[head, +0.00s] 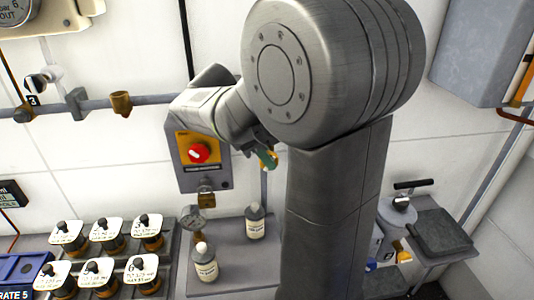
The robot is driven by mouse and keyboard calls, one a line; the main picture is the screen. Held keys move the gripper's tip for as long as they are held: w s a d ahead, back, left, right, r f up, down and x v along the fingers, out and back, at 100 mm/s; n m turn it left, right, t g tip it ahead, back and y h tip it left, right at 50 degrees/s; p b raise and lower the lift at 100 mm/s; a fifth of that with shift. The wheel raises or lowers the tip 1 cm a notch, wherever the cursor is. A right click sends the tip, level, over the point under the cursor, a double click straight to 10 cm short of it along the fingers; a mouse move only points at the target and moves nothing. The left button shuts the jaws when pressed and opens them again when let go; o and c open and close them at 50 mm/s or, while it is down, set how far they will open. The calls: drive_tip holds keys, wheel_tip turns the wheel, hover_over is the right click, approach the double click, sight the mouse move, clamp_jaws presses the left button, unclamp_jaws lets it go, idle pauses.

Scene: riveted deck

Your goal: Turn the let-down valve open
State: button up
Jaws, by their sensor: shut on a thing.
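My gripper (262,148) is near the picture's middle, partly hidden by my own arm. The handle sits just above a thin upright grey pipe against the white wall, and looks like the let-down valve's handle. No label on it can be read, and the valve body is mostly hidden behind my arm. How far the handle is turned cannot be told.
A grey box with a red knob (198,153) on a yellow plate hangs just left of my gripper. A stool-like stand (441,232) is at right.

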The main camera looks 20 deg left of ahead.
idle(0.3)
drive_tip(key=o, duration=1)
drive_tip(key=shift+a+r, duration=0.1)
drive_tip(key=v, duration=1.3)
drive_tip(key=shift+s+a+r+b, duration=0.1)
drive_tip(key=shift+s+r+b, duration=0.15)
drive_tip(key=shift+b, duration=0.05)
